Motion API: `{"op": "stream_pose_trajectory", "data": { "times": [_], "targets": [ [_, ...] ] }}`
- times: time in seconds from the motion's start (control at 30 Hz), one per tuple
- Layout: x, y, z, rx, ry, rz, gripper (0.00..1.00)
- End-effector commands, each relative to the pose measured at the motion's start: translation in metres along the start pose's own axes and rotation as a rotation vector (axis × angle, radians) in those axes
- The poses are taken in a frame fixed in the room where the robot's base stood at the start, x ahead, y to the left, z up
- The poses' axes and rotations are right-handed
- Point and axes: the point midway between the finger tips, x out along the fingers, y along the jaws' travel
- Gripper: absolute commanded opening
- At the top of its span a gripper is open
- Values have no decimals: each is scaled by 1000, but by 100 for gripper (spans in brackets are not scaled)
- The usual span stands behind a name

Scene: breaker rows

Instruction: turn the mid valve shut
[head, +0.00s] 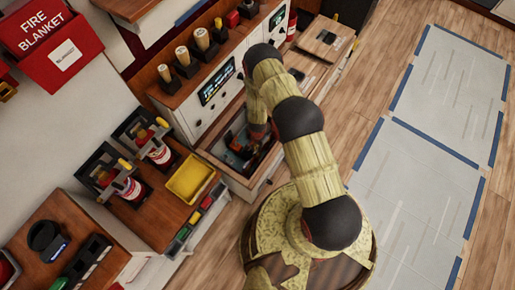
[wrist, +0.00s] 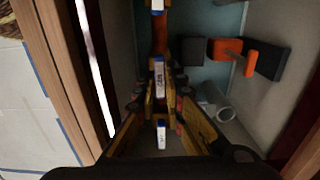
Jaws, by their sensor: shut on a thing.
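My gripper (wrist: 160,98) reaches down into an open recess, its two yellow-brown fingers drawn in around a narrow part near the labelled strip. It is shut on what looks like the mid valve's handle, mostly hidden between the fingers. A small white and blue label (wrist: 158,75) sits at the fingertips; its text is too small to read. An orange-handled valve (wrist: 234,52) on dark blocks stands to the right, apart from the fingers. In the head view my gripper is low in the recess, mostly hidden by my arm, near an orange part (head: 236,146).
The recess has a wooden rim (wrist: 62,70) close on the left. A grey pipe end (wrist: 223,114) lies right of the fingers. In the head view a yellow tray (head: 190,178) and red-white canisters (head: 160,155) stand left of the recess. Taped floor (head: 425,170) is clear.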

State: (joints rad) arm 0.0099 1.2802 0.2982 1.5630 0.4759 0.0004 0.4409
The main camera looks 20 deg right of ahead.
Motion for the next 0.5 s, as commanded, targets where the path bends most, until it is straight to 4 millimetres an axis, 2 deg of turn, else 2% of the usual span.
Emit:
{"op": "stream_pose_trajectory", "data": {
  "times": [0.13,0.17,0.43,0.5],
  "targets": [
    [0,0,0,-1,1,-1,0],
    [0,0,0,-1,1,-1,12],
    [0,0,0,0,0,0,28],
    [0,0,0,0,0,0,29]
  ]
}}
